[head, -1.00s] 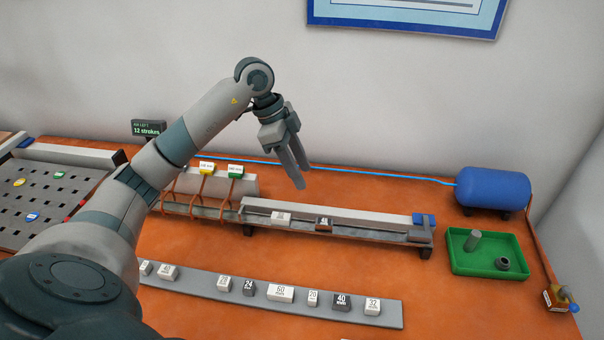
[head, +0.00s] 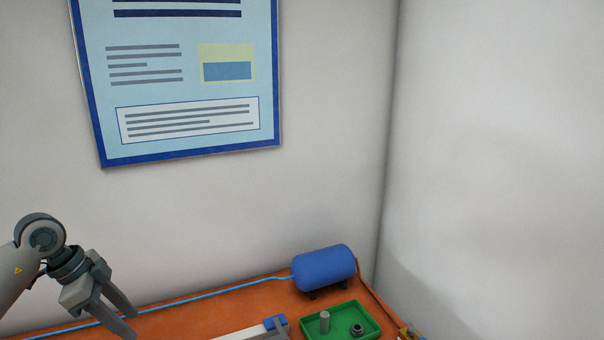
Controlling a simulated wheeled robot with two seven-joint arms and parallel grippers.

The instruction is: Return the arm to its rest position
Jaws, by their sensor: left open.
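My left gripper (head: 128,322) is at the lower left of the head view, at the end of my left arm (head: 18,272). Its two fingers are apart and point down and to the right. Nothing is between them. It appears above the back left part of the orange bench top (head: 190,318), overlapping the blue hose in the picture. My right gripper is not in view.
A blue tank (head: 324,268) stands at the bench's back right, with a blue hose (head: 235,288) running left. A green tray (head: 372,324) holds a grey cylinder (head: 324,321) and a dark ring (head: 357,329). A rail end with a blue block (head: 275,323) is beside it. A poster (head: 185,125) hangs on the wall.

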